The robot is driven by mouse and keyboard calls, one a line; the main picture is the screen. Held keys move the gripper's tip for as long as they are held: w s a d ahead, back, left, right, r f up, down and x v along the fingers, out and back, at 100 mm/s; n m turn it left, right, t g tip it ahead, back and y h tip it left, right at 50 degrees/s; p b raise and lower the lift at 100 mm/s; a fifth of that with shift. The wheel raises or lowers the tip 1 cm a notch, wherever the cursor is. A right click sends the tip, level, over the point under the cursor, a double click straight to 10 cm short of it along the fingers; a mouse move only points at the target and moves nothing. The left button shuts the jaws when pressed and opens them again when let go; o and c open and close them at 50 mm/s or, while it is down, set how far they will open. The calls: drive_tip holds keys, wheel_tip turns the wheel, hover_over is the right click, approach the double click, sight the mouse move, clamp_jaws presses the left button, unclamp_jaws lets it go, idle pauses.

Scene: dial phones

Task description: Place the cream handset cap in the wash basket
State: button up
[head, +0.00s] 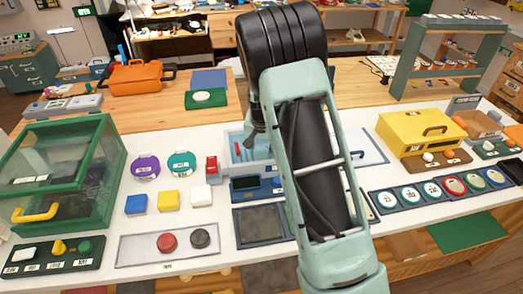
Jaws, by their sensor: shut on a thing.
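My gripper (249,143) shows only in part, beside my raised forearm, pointing down at a pale blue open box (233,168) near the table's middle. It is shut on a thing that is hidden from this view. The box has something red (238,148) in it and may be the wash basket; I cannot tell for sure. I cannot identify the cream handset cap with certainty. A small white round piece (428,157) lies on a brown board at right, and another pale round piece (203,97) lies on a green mat at the back.
A green glass-sided case (65,165) stands at left. A yellow box (420,131) stands at right, behind a row of dials (411,193). Blue, yellow and white blocks (201,195) and a plate with red and black knobs (140,247) fill the front left. My arm hides the middle.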

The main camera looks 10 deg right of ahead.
drive_tip(key=shift+f, duration=0.45)
drive_tip(key=shift+f, duration=0.2)
drive_tip(key=o, duration=1.1)
drive_tip(key=shift+r, duration=0.15)
drive_tip(key=shift+r, duration=0.25)
drive_tip(key=v, duration=1.1)
drive_tip(key=shift+s+r, duration=0.15)
drive_tip(key=shift+r, duration=0.2)
